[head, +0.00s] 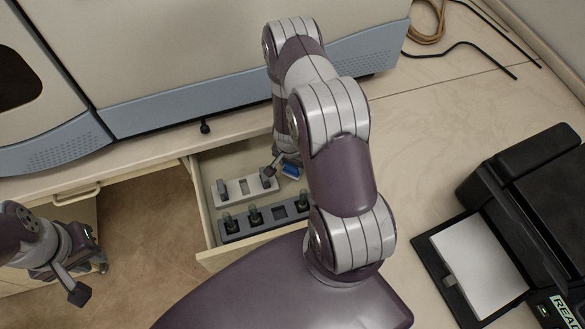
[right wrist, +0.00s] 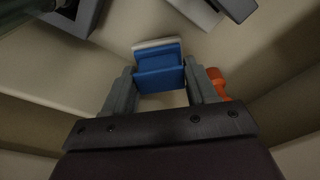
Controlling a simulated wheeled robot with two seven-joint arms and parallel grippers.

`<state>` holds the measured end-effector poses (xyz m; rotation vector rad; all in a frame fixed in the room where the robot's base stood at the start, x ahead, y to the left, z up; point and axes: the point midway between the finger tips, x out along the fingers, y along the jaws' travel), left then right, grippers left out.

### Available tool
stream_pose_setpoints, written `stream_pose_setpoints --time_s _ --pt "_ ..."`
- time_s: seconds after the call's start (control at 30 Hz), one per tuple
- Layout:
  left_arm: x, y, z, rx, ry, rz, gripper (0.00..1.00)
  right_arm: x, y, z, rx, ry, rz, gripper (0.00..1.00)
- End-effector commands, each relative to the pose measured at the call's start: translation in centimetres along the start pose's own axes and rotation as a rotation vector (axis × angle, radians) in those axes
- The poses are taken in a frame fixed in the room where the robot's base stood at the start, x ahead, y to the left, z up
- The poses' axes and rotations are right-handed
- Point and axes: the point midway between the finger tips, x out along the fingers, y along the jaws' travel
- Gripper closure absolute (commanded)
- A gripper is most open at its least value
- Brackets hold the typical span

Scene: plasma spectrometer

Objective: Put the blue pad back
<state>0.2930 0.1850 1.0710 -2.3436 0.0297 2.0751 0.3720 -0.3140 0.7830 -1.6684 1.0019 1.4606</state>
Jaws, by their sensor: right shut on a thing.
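The blue pad (right wrist: 158,72) has a pale backing on its far side. It sits between the fingertips of my right gripper (right wrist: 160,88), which is shut on it in the right wrist view. In the head view the blue pad (head: 290,170) and the right gripper (head: 281,166) are low inside the open drawer (head: 206,222), at the right end of a light grey holder (head: 244,188). The forearm hides part of this gripper. My left gripper (head: 88,277) is open and empty above the floor, left of the drawer.
A dark grey rack (head: 238,235) with several dark bottles stands in the front of the drawer. An orange item (right wrist: 215,80) is right of the fingers. The large instrument (head: 180,50) is behind the drawer. A black printer-like device (head: 525,180) stands at right.

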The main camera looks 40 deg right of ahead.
Motion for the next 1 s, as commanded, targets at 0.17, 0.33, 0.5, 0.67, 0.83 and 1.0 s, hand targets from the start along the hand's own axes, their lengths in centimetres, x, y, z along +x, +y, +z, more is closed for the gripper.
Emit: stream_pose_setpoints --time_s 0.17,0.33,0.5,0.67,0.83,1.0 --pt "0.4 0.0 0.1 0.0 0.0 0.0 0.77 2.5 0.1 0.3 0.0 -0.001 0.001 0.67" --pt "0.3 0.0 0.0 0.0 0.0 0.0 0.77 2.5 0.1 0.3 0.0 -0.001 0.0 0.67" --pt "0.6 0.0 0.1 0.0 -0.001 0.0 0.77 2.9 0.1 0.4 0.0 -0.001 0.0 0.4" --pt "0.5 0.0 0.1 0.0 0.0 0.0 0.77 2.7 0.1 0.4 0.0 -0.001 0.001 0.32" --pt "0.4 0.0 0.1 0.0 0.0 0.0 0.77 2.6 0.0 0.3 0.0 -0.001 0.0 0.32" --pt "0.1 0.0 0.0 0.0 0.0 0.0 0.77 0.8 -0.1 0.2 0.0 0.001 -0.001 0.32"
